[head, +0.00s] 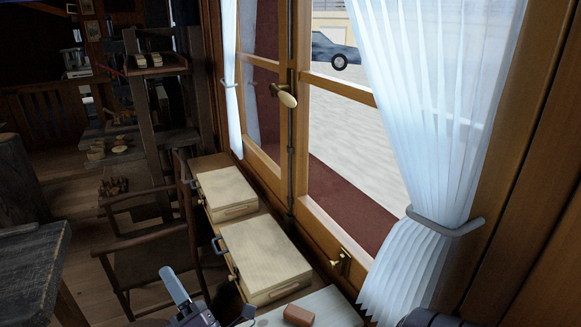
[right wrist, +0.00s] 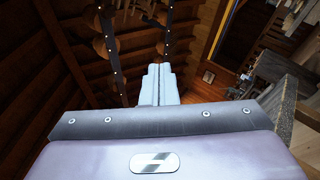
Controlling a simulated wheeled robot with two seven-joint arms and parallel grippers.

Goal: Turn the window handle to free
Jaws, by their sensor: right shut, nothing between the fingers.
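The window handle (head: 287,100) is an oval brass knob on the dark vertical rod of the window's middle frame, in the upper middle of the head view. It points down to the right from its mount. My right gripper (head: 169,273) is at the bottom of the head view, well below and to the left of the handle, apart from it. Its pale fingers are shut and empty, and they also show in the right wrist view (right wrist: 159,70), against the timber ceiling. The handle is not in the right wrist view. My left gripper is not in view.
A second brass fitting (head: 341,263) is low on the window frame. White curtains (head: 427,120) hang at both sides. Pale wooden boxes (head: 264,258) line the sill side, with a reddish-brown block (head: 299,315) nearer. A chair (head: 150,245) stands left of them.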

